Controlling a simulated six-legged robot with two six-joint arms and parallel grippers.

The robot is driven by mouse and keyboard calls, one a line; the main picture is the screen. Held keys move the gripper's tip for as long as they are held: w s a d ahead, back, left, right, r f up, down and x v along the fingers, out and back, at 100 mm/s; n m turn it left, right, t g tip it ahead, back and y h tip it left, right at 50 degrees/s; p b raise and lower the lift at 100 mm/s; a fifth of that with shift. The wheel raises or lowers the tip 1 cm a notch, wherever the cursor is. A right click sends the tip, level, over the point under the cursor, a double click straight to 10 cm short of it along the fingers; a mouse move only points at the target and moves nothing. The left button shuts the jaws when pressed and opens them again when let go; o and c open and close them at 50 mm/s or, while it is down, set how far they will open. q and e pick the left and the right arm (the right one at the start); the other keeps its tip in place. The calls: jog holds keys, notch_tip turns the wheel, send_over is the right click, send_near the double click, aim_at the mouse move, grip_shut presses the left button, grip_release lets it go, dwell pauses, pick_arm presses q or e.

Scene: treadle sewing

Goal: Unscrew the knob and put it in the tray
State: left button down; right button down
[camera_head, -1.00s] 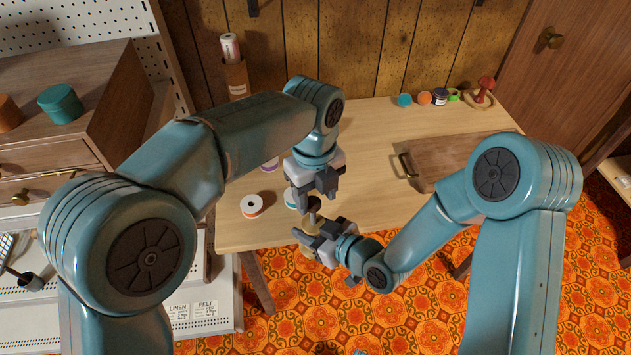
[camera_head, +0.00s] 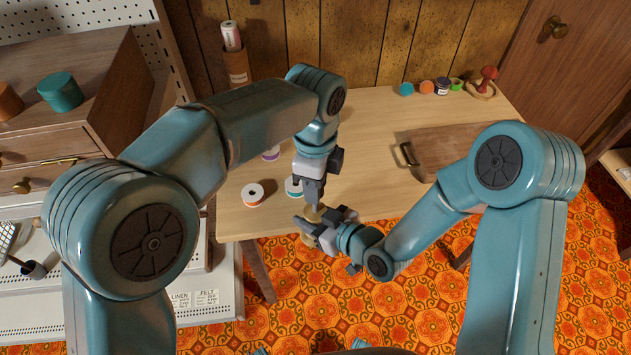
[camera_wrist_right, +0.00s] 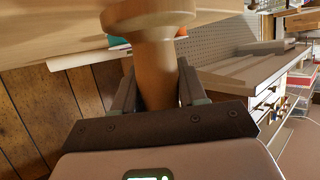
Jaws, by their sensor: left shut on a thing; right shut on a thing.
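My right gripper (camera_head: 322,227) is shut on a turned, light-wood piece (camera_head: 311,213) just off the table's front edge. In the right wrist view its stem (camera_wrist_right: 156,75) sits between the fingers, with a wider collar beyond them. My left gripper (camera_head: 312,192) points down from above, shut at the top of this piece. The dark knob is hidden by the left fingers, and I cannot tell whether it is still joined to the wood. I cannot make out for certain which thing is the tray.
The table (camera_head: 372,120) has a white-orange spool (camera_head: 253,194) and a teal spool (camera_head: 293,187) near the left gripper. A brown board (camera_head: 452,150) with a brass handle lies right. Small coloured spools and a red mushroom shape (camera_head: 488,77) on a dish stand at the back.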

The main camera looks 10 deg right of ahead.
pick_arm(q)
jog(key=n, duration=0.5)
jog(key=shift+w+d+r, duration=0.1)
jog(key=shift+w+d, duration=0.05)
pick_arm(e)
jog(key=shift+s+a, duration=0.25)
pick_arm(q)
jog(key=n, duration=1)
jog(key=shift+a+n, duration=0.2)
jog(key=shift+n, duration=0.2)
jog(key=n, duration=0.4)
jog(key=shift+a+n, duration=0.1)
jog(key=shift+n, duration=0.3)
jog(key=n, duration=0.5)
jog(key=shift+r, duration=0.1)
jog(key=n, duration=0.5)
jog(key=shift+n, duration=0.3)
jog(key=n, duration=0.4)
jog(key=shift+s+n, duration=0.2)
jog(key=shift+n, duration=0.2)
pick_arm(e)
jog(key=shift+d, duration=0.1)
pick_arm(q)
jog(key=n, duration=0.5)
pick_arm(e)
jog(key=shift+w, duration=0.1)
pick_arm(q)
jog(key=n, duration=0.4)
jog(key=shift+s+d, duration=0.15)
jog(key=shift+d, duration=0.1)
